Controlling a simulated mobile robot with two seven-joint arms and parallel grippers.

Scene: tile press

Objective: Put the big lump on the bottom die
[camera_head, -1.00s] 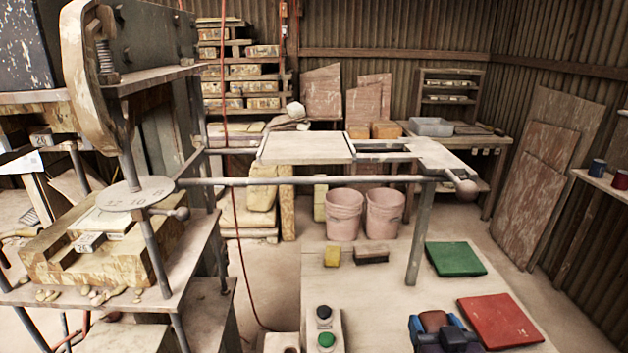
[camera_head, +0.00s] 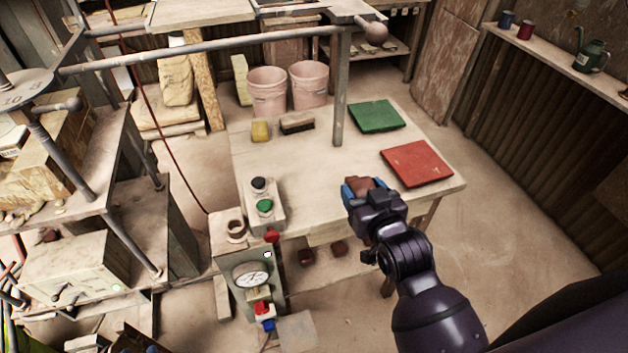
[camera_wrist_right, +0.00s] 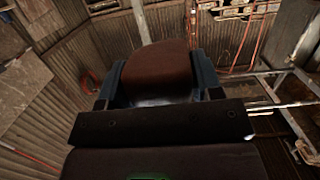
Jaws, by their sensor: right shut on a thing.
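In the right wrist view the same lump (camera_wrist_right: 158,72) fills the space between the two blue fingers. The press stands at the left of the head view, cut off by the frame edge. A mottled plaster block (camera_head: 66,135) sits on its bed, apparently the bottom die, only partly seen behind a post. The lump is well away from it. My left gripper is not seen.
The table (camera_head: 300,175) carries a green mat (camera_head: 377,116), a red mat (camera_head: 416,163), a yellow sponge (camera_head: 260,131), a brush (camera_head: 297,123) and a button box (camera_head: 263,205). A gauge stand (camera_head: 250,280) is in front.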

